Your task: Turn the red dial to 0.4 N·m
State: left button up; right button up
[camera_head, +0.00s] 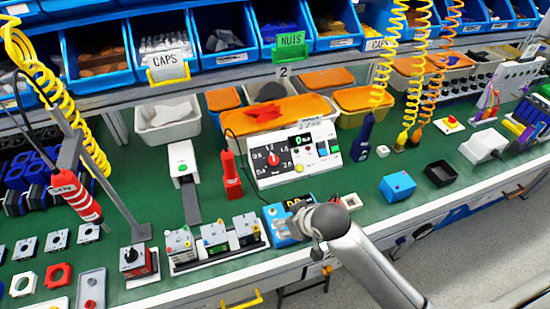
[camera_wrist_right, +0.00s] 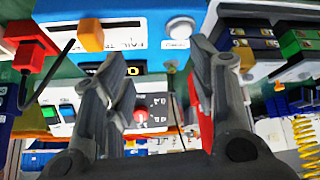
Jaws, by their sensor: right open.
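The red dial (camera_head: 273,159) sits on the dark panel at the left of a white control box (camera_head: 301,171) in the head view. Its scale numbers and pointer are too small to read surely. In the right wrist view the red dial (camera_wrist_right: 141,115) shows small between the fingers, at a distance. My right gripper (camera_head: 312,223) is in front of the box, nearer the table's front edge, over a blue device. In the wrist view its two fingers (camera_wrist_right: 160,75) are apart with nothing between them. It does not touch the dial. My left gripper does not show.
The blue device (camera_head: 275,227) with a display lies under my right gripper. A red upright tool (camera_head: 231,175) stands left of the control box. Several small switch modules line the front edge. A blue box (camera_head: 398,186) lies farther right.

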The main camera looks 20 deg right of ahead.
aim_at(274, 160)
jog(key=w+d+r+t, duration=0.1)
jog(key=w+d+r, duration=0.15)
jog(key=w, duration=0.55)
jog(key=w+d+r+t, duration=0.1)
jog(key=w+r, duration=0.3)
jog(key=w, duration=0.4)
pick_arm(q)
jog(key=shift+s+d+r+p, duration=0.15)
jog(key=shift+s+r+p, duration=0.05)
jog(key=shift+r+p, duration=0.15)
pick_arm(e)
jog(key=shift+x, duration=4.95)
jog(key=shift+w+r, duration=0.1)
jog(key=shift+r, duration=0.05)
jog(key=c, duration=1)
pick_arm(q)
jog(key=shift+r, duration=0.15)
